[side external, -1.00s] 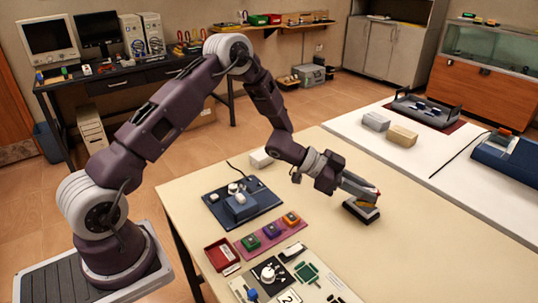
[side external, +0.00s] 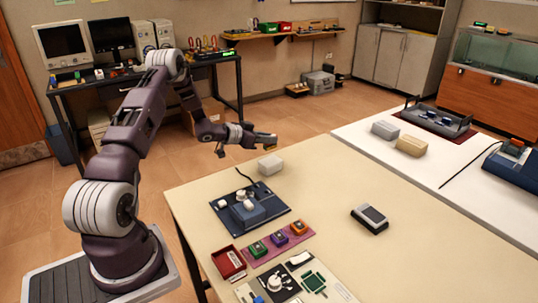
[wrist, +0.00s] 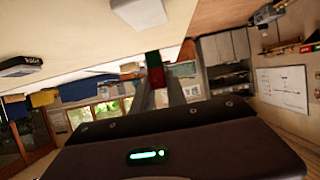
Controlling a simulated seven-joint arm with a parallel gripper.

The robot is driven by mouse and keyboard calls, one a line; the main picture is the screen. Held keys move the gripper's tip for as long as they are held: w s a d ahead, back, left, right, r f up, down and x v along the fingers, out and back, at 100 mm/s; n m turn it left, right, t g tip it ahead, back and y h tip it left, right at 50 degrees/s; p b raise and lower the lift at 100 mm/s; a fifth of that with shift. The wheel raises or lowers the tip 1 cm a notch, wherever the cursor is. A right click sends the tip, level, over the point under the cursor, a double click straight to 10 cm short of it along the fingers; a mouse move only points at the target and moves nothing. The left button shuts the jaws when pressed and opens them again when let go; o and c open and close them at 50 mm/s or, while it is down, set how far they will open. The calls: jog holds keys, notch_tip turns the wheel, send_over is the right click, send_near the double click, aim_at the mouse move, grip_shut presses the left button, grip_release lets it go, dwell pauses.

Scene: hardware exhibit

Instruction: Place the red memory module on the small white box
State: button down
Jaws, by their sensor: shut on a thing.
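My gripper (side external: 264,139) is raised in the air near the table's back edge, above the small white box in the side external picture. In the wrist view my gripper (wrist: 156,80) is shut on the red memory module (wrist: 156,77), a small red piece with a dark green part, held between the fingertips. In the side external view the module is too small to make out. The small white box (side external: 270,164) stands on the cream table and also shows at the top of the wrist view (wrist: 143,11). The gripper is apart from it.
A dark device with a grey top (side external: 370,218) lies on the cream table (side external: 430,250). A blue board with white knobs (side external: 248,208), coloured blocks on a pink strip (side external: 279,238) and a red tray (side external: 229,262) are nearer the front. The table's right part is mostly clear.

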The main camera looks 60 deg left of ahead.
aim_at(268, 149)
notch_tip(268, 149, down, 5)
jog(key=shift+r, duration=0.1)
jog(key=c, duration=1.3)
grip_release()
jog(key=shift+f, duration=0.2)
jog(key=shift+c, duration=0.2)
jog(key=shift+r, duration=0.1)
